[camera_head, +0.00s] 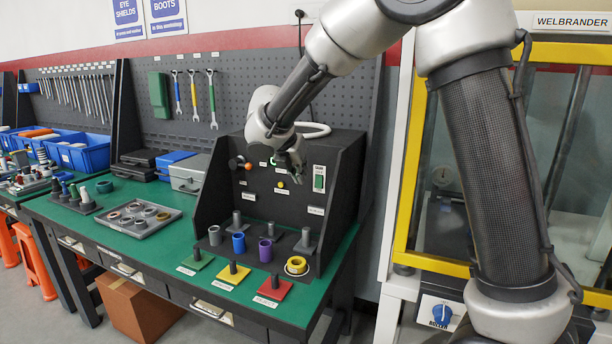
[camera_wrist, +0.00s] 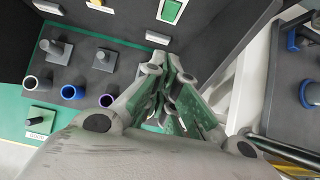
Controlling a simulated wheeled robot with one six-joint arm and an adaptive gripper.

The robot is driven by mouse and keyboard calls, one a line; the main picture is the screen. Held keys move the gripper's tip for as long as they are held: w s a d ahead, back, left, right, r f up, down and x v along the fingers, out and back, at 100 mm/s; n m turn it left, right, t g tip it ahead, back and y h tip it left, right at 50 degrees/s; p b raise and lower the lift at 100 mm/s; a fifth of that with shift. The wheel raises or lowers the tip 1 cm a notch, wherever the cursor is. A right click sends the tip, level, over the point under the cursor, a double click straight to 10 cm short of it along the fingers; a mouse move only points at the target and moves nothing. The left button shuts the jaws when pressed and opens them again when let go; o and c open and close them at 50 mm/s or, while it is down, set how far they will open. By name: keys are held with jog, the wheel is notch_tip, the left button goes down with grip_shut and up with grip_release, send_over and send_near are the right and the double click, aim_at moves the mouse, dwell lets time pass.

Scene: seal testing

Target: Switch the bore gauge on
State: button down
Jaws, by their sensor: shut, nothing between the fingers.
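The dark test station (camera_head: 345,165) stands on the green bench, and I take it to be the bore gauge. Its upright panel carries a green switch (camera_head: 319,178) in a pale frame at the right, which also shows at the top of the wrist view (camera_wrist: 172,10). I cannot tell which way the switch is set. My gripper (camera_head: 297,176) is shut and empty in front of the panel, left of the switch. In the wrist view its fingertips (camera_wrist: 163,72) come together below the switch, apart from it.
Pegs and grey, blue (camera_head: 238,243) and purple (camera_head: 265,250) sleeves stand on the station's base. Green, yellow and red (camera_head: 272,288) plates with posts lie in front. A tray of rings (camera_head: 138,232) is at left. A yellow-framed cabinet (camera_head: 430,262) stands right.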

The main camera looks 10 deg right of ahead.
aim_at(319, 182)
jog(key=shift+w+d+r+x, duration=0.2)
jog(key=shift+w+r+x, duration=0.05)
jog(key=shift+x, duration=1.95)
jog(key=shift+w+d+r+x, duration=0.2)
jog(key=shift+w+r+x, duration=0.05)
jog(key=shift+x, duration=1.95)
jog(key=shift+w+d+r+x, duration=0.25)
jog(key=shift+r+x, duration=0.05)
jog(key=shift+x, duration=1.95)
jog(key=shift+w+d+f, duration=0.15)
jog(key=shift+w+d, duration=0.05)
jog(key=shift+w, duration=0.05)
